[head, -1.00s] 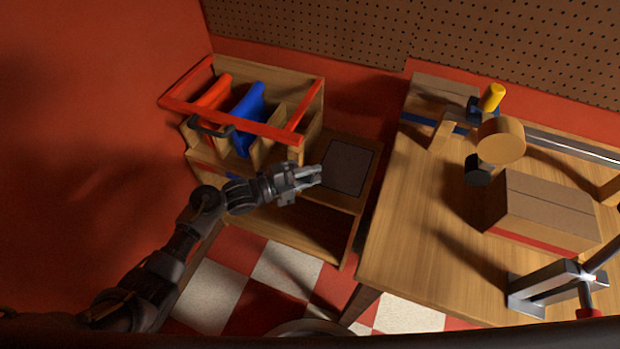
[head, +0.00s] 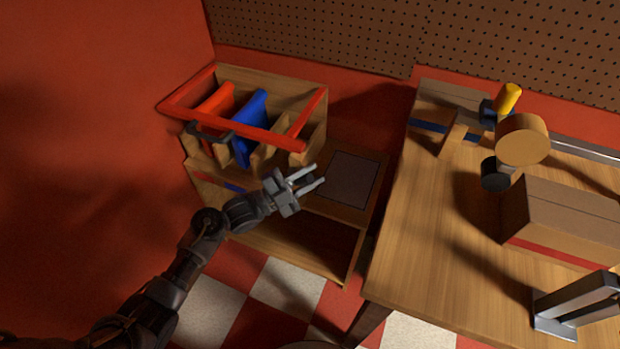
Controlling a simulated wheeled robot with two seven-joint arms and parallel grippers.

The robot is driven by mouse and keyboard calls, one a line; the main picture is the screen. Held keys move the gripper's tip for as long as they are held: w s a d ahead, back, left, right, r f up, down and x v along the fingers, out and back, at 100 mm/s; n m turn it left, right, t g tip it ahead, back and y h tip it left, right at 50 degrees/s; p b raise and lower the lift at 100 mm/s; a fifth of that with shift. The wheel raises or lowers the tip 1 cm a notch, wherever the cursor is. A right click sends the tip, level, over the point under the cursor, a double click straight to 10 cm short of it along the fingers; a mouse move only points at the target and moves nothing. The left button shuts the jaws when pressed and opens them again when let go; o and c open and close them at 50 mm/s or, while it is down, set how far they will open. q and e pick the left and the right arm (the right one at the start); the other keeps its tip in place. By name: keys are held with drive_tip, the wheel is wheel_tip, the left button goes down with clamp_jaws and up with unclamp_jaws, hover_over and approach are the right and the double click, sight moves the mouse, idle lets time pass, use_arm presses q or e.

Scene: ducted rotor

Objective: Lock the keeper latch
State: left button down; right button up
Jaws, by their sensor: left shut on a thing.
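A wooden rack (head: 290,83) stands against the red wall at the left, with a red panel (head: 216,103) and a blue panel (head: 250,112) upright in its slots. A red bar frame (head: 255,134) runs across the rack's front, with a dark curved handle (head: 210,133) at its left part. I cannot tell which part is the keeper latch, or whether it is locked. My left gripper (head: 314,180) is right of and below the frame's near right end, apart from it. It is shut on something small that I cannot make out. My right gripper is out of view.
A dark square pad (head: 348,178) lies on the shelf right of the rack. The wooden table (head: 430,240) at the right holds a cardboard box (head: 565,215), a tan round part (head: 522,140), a yellow-topped tool (head: 508,98) and a grey metal fixture (head: 575,303).

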use_arm(q)
drive_tip(key=c, duration=1.2)
unclamp_jaws()
drive_tip(key=shift+o, duration=0.2)
drive_tip(key=shift+a+f, duration=0.15)
drive_tip(key=shift+a, duration=0.05)
drive_tip(key=b+v, duration=0.1)
drive_tip(key=v, duration=0.9)
drive_tip(key=shift+b, duration=0.3)
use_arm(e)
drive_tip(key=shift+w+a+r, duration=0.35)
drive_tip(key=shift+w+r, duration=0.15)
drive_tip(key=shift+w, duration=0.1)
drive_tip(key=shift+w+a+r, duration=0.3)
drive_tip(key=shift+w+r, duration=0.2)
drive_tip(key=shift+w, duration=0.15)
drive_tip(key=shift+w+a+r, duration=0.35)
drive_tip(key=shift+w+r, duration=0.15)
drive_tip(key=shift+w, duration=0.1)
use_arm(q)
drive_tip(key=shift+s+a, duration=0.15)
drive_tip(key=shift+c, duration=0.4)
